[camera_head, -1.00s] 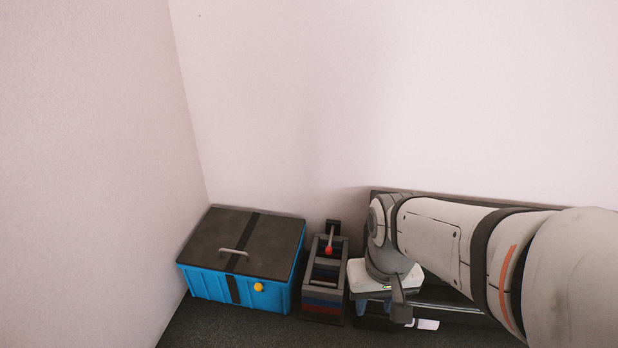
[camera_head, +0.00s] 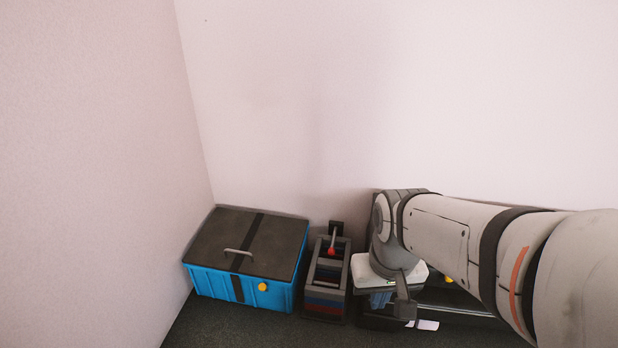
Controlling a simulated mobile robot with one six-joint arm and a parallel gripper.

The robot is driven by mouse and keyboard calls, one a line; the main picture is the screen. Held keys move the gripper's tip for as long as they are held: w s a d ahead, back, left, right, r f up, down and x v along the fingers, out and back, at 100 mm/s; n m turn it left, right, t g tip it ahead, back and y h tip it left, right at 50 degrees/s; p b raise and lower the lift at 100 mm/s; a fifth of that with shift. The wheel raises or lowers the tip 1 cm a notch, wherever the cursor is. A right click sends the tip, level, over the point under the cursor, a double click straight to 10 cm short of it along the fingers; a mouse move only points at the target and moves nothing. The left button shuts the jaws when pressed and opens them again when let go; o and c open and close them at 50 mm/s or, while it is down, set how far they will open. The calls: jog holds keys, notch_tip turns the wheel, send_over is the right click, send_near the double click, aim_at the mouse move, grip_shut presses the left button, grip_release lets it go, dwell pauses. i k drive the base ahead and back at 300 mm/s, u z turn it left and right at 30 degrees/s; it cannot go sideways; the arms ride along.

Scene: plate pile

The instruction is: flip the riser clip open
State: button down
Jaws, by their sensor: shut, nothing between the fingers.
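No part in view can be made out for certain as the riser clip. A dark rack (camera_head: 325,303) with blue and red layers stands on the floor, with a short lever with a red knob (camera_head: 331,252) at its top. My gripper (camera_head: 382,299) points down just right of this rack, below my white wrist. Its fingers are mostly hidden under the wrist and appear shut and empty. A small yellow piece (camera_head: 449,280) shows just right of my wrist, partly covered by my arm; I cannot tell what it belongs to.
A blue bin (camera_head: 212,286) with a dark lid, a grey handle and a yellow knob (camera_head: 262,287) stands left of the rack. Walls close in at the left and behind. A dark structure (camera_head: 450,301) lies under my arm, and a small white piece (camera_head: 427,325) lies at its front.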

aim_at(331, 251)
jog(key=k, duration=0.65)
jog(key=u, duration=0.25)
jog(key=i, duration=1.55)
jog(key=z, duration=0.75)
